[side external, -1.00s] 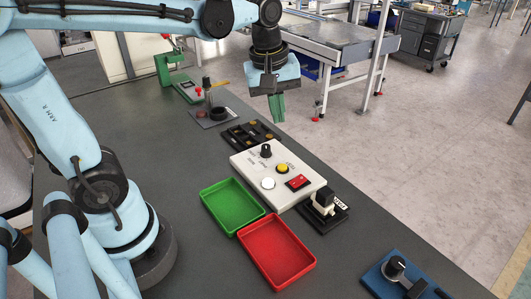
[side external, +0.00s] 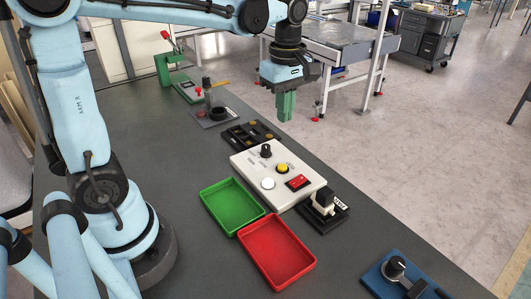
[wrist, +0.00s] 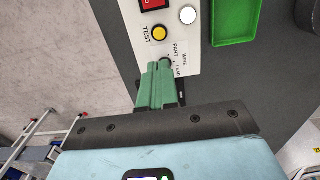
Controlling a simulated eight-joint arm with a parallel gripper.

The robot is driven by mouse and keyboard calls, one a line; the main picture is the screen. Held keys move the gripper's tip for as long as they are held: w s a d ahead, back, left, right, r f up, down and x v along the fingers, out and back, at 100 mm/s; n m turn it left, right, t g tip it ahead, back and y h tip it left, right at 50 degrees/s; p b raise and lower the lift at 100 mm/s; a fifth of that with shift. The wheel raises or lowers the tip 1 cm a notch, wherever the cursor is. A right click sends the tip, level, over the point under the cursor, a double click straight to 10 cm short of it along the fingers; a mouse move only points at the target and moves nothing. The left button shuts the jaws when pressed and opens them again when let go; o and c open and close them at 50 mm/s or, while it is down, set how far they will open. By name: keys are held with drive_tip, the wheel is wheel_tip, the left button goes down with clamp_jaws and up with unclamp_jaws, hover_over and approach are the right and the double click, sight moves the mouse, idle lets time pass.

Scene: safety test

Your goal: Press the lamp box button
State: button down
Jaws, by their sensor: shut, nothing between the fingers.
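The lamp box (side external: 243,160) is a pale sloped box on the dark bench, with a black knob (side external: 265,151), a yellow button (side external: 282,169), a white round dome (side external: 268,183) and a red rocker switch (side external: 298,182). In the wrist view, the yellow button (wrist: 159,33) sits beside the word TEST, and the white dome (wrist: 188,15) is to its right. My gripper (side external: 286,119) has green fingers, closed together and empty. It hangs in the air beyond the far side of the box, apart from it. In the wrist view, its fingertips (wrist: 160,66) overlap the knob and partly hide it.
A green tray (side external: 205,196) and a red tray (side external: 306,264) lie in front of the box. A black-based switch block (side external: 343,212) stands close on its right. A dark compartment tray (side external: 232,139) lies behind it. A blue-based device (side external: 372,281) is at the front right.

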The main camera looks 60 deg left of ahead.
sight(282, 166)
wheel_tip(282, 166, down, 13)
idle(0.6)
drive_tip(key=shift+f, duration=1)
drive_tip(key=shift+r, duration=0.1)
wheel_tip(282, 166, up, 14)
drive_tip(key=shift+r, duration=0.25)
idle(0.8)
